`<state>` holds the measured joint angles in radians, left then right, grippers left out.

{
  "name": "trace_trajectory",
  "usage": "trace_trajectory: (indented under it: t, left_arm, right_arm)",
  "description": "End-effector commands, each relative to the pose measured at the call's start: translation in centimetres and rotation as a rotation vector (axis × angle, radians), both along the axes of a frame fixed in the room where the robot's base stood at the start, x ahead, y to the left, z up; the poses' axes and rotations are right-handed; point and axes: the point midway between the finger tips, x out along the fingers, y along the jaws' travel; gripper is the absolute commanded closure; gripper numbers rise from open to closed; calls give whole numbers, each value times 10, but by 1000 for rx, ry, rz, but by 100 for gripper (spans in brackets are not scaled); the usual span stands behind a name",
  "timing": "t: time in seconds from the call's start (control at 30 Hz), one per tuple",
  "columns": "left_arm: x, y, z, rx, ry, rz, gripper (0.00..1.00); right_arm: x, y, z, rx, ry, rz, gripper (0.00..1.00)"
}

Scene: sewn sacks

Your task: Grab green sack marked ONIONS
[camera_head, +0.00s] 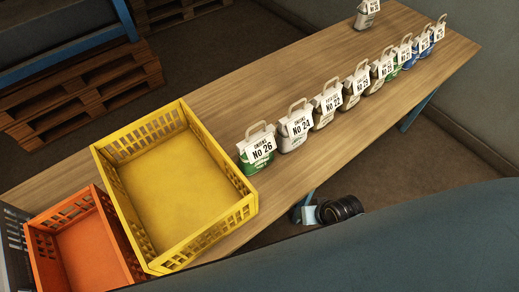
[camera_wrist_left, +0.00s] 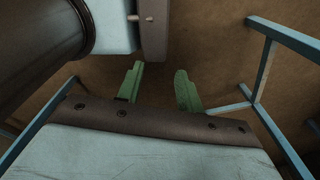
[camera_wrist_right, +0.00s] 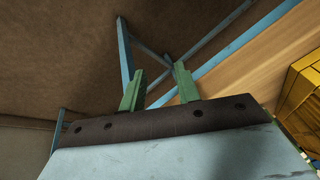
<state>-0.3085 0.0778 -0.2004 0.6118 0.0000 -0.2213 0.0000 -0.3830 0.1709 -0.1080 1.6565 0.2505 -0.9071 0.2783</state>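A green and white sack (camera_head: 257,165) with a handle stands upright on the wooden table in the head view, just right of the yellow crate. Its tag seems to read ONIONS, No 26. It is the nearest in a row of several tagged sacks. My left gripper (camera_wrist_left: 160,87) shows two green fingers apart with nothing between them, over brown floor. My right gripper (camera_wrist_right: 159,80) also has its fingers apart and empty, with floor, blue table legs and the table edge beyond. Neither wrist view shows the sack.
A yellow crate (camera_head: 249,212) and an orange crate (camera_head: 34,246) sit empty on the table's (camera_head: 290,85) left end. Another sack (camera_head: 367,16) stands apart at the far edge. Wooden pallets (camera_head: 90,90) lie behind on the left. The table is clear behind the row.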

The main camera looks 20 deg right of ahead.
Motion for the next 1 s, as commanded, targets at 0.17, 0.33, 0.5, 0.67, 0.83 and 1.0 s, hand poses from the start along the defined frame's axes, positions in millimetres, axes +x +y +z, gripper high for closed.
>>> trace_trajectory:
  t: [0.17,0.33,0.5,0.67,0.83,1.0]
  left_arm:
    - [13,-1,6,-1,-20,0,64]
    - [17,-1,10,-2,-27,0,64]
    - [16,0,11,-2,-27,0,64]
    - [15,0,11,-1,-23,0,64]
    - [11,1,10,0,-18,0,64]
    - [10,1,8,0,-16,0,64]
  right_arm:
    - [40,8,97,159,-76,-115,68]
    - [90,17,209,556,-117,-373,68]
    - [113,22,269,838,-71,-524,68]
    - [122,26,289,946,-38,-577,68]
    - [139,44,277,959,-32,-582,68]
    - [158,63,260,958,-33,-583,68]
